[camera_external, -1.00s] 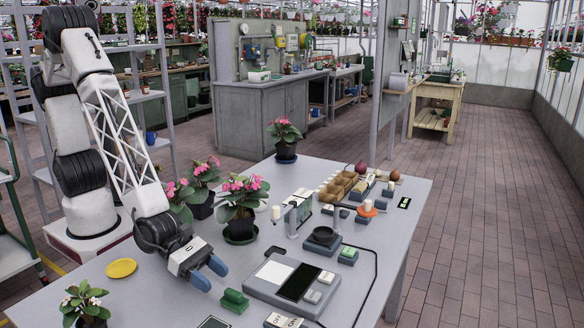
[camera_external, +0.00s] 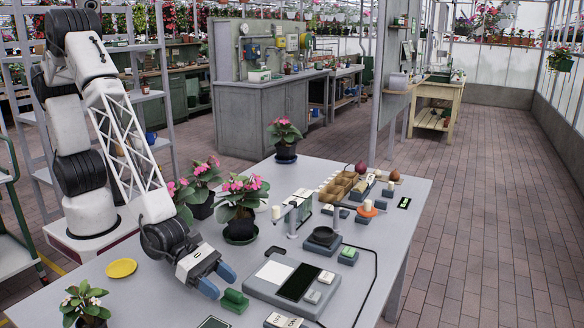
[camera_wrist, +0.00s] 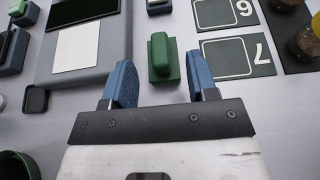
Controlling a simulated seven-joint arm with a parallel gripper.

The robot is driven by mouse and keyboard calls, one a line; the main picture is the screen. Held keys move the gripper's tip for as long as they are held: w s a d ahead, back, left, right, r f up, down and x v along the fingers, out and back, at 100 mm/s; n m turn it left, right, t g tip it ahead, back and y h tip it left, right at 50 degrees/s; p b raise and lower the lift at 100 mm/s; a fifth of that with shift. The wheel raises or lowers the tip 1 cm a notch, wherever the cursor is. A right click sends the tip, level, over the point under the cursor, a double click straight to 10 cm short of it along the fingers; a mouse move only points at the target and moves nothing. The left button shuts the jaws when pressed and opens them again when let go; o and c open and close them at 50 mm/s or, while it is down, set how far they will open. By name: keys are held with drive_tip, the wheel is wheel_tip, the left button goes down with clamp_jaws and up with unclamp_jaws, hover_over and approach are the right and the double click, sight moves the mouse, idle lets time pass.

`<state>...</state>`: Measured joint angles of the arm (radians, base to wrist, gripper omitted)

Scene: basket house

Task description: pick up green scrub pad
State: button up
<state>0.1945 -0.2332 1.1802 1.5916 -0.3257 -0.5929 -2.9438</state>
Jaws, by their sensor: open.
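The green scrub pad (camera_external: 234,301) is a dark green block with a raised, narrower top part. It lies on the grey table in front of the grey device. In the wrist view the pad (camera_wrist: 162,60) shows upper centre, in line with the gap between my fingers. My gripper (camera_external: 217,281) has blue fingers and is open and empty. In the external view it is just behind and left of the pad. In the wrist view its fingertips (camera_wrist: 160,78) stand on either side of the pad's lower end. I cannot tell the height gap.
The grey device (camera_external: 268,287) with a dark screen and white panel is right of the pad. Number cards (camera_wrist: 238,57) lie right of the pad in the wrist view.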

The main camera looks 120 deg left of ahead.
sight(230, 290)
drive_tip(key=shift+w, duration=0.15)
drive_tip(key=shift+x, duration=2.45)
drive_tip(key=shift+c, duration=0.3)
drive_tip(key=c, duration=0.6)
drive_tip(key=shift+r, duration=5)
